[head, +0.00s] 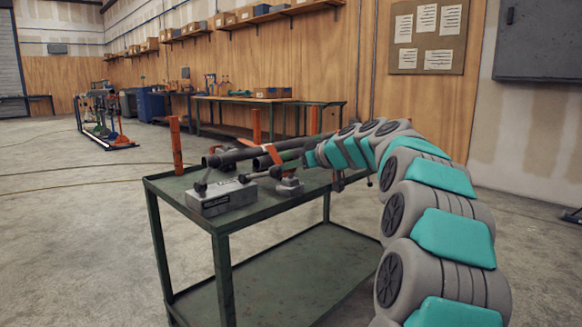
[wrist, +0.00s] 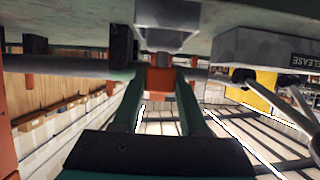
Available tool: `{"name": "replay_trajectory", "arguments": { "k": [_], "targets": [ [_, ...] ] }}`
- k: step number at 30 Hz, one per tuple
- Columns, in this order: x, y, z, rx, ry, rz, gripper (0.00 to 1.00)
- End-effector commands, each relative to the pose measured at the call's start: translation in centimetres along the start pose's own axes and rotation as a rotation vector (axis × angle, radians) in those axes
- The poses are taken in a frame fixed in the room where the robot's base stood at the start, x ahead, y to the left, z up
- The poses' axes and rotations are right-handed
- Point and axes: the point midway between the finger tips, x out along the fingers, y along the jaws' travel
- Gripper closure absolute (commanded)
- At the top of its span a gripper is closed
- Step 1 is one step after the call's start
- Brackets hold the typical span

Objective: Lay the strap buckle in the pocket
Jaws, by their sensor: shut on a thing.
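My gripper (wrist: 160,84) is shut on a small orange piece, which I take to be the strap buckle (wrist: 160,78), in the upside-down wrist view. In the head view my gripper (head: 308,158) reaches in from the right over the green cart, and the held piece is not clearly seen there. Orange strap (head: 266,160) lies by the dark pipe (head: 235,155). A small grey block (head: 289,188) sits on the cart below my gripper; in the wrist view a grey metal block (wrist: 166,38) is just beyond the buckle, apparently apart from it. I cannot make out the pocket.
A grey box (head: 222,196) with a lever stands at the cart's front left; in the wrist view it is labelled RELEASE (wrist: 265,48). Orange posts (head: 176,146) rise from the green cart top (head: 165,186). The floor around the cart is clear.

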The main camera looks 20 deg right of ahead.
Motion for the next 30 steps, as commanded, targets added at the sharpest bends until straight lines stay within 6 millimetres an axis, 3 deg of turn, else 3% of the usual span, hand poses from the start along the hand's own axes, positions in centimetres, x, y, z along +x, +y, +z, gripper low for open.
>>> {"name": "replay_trajectory", "arguments": {
  "k": [20, 21, 30],
  "targets": [
    [0.39, 0.01, 0.96, -0.001, 0.0, 0.001, 1.0],
    [0.38, 0.02, 0.95, -0.001, 0.0, 0.001, 0.57],
    [0.36, 0.01, 0.9, 0.0, 0.0, 0.0, 0.23]
  ]
}}
